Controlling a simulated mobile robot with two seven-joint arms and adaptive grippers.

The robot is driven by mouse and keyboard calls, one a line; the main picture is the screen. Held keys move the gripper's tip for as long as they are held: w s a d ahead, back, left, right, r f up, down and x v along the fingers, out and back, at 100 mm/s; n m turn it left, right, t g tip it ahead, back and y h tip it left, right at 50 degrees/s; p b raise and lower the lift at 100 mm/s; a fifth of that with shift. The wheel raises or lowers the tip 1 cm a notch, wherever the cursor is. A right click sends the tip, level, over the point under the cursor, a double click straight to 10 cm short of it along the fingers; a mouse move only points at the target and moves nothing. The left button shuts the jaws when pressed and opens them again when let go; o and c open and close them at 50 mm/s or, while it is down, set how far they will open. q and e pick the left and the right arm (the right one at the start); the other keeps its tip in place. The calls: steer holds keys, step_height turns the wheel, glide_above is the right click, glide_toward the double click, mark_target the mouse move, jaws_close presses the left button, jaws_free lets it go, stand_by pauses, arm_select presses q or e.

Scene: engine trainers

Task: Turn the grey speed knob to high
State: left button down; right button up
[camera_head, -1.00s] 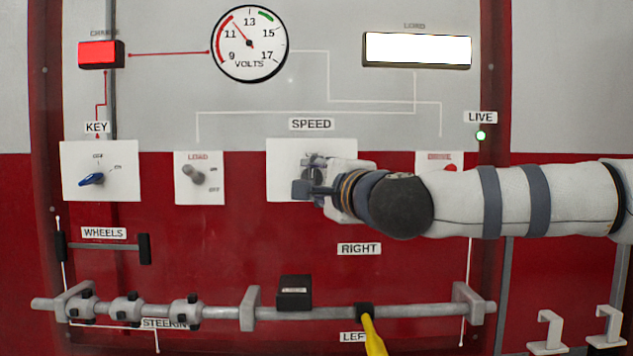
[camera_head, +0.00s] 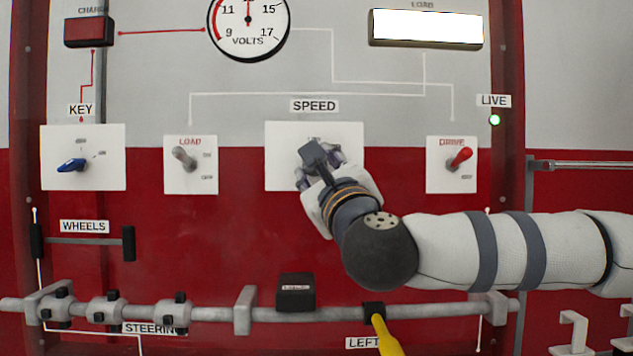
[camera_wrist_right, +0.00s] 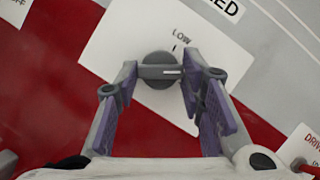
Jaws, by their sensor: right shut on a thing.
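The grey speed knob (camera_wrist_right: 159,70) sits on the white SPEED plate (camera_head: 277,172). In the right wrist view its white line points to the right of the picture, clockwise from the LOW tick. In the head view the gripper hides most of the knob. My left gripper is not in view.
A LOAD toggle (camera_head: 184,158) is left of the plate, and a red DRIVE toggle (camera_head: 460,158) is right of it. A blue key (camera_head: 72,165) is farther left. A steering bar (camera_head: 215,315) with a yellow handle (camera_head: 388,335) runs below. The green LIVE lamp (camera_head: 494,119) is lit.

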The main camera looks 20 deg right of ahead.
steer(key=m+h+b, duration=0.1)
steer(key=m, duration=0.1)
steer(key=m+h, duration=0.1)
steer(key=m, duration=0.1)
steer(key=m+h+b, duration=0.1)
steer(key=m, duration=0.1)
steer(key=shift+w+a+f+b, duration=0.1)
steer(key=shift+w+f+b, duration=0.05)
steer(key=shift+f+b, duration=0.2)
arm_select(q)
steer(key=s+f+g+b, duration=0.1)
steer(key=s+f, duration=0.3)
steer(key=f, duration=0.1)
steer(key=shift+b, duration=0.3)
arm_select(e)
steer(key=shift+a+r+m+h, duration=0.15)
steer(key=shift+m+h, duration=0.35)
steer(key=shift+m, duration=0.45)
steer(key=shift+d+r+m+h, duration=0.1)
steer(key=shift+m+h, duration=0.4)
steer(key=shift+m, duration=0.45)
steer(key=shift+r, duration=0.1)
steer(key=o, duration=1.1)
steer(key=shift+o, duration=0.2)
steer(key=shift+a, duration=0.1)
steer(key=v, duration=1.2)
